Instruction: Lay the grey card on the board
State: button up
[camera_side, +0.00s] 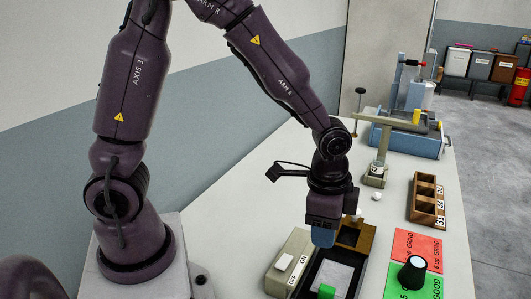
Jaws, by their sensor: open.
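My gripper (324,236) points down over the bench and is open, with a blue fingertip showing; the other finger is hidden. Below it, a pale grey flat piece (333,275) lies within a black frame (310,274). It may be the grey card, but I cannot tell for sure. I cannot tell which surface is the board. No object shows between the jaws.
A switch box (290,262) stands left of the black frame, a brown box (357,236) behind it. To the right are a red sheet (417,246), a green sheet (430,286), a black cylinder (411,273) and a wooden compartment tray (427,203). Blue machinery (405,138) stands behind.

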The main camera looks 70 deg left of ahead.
jog(key=s+a+r+n+t, duration=0.2)
jog(key=s+a+r+n, duration=0.1)
jog(key=s+r, duration=0.3)
jog(key=s+a+r+n+t, duration=0.2)
jog(key=s+r, duration=0.4)
jog(key=r, duration=0.5)
jog(key=a+n, duration=0.1)
jog(key=n, duration=0.1)
jog(key=shift+s+n+t, duration=0.15)
jog(key=shift+n+t, duration=0.25)
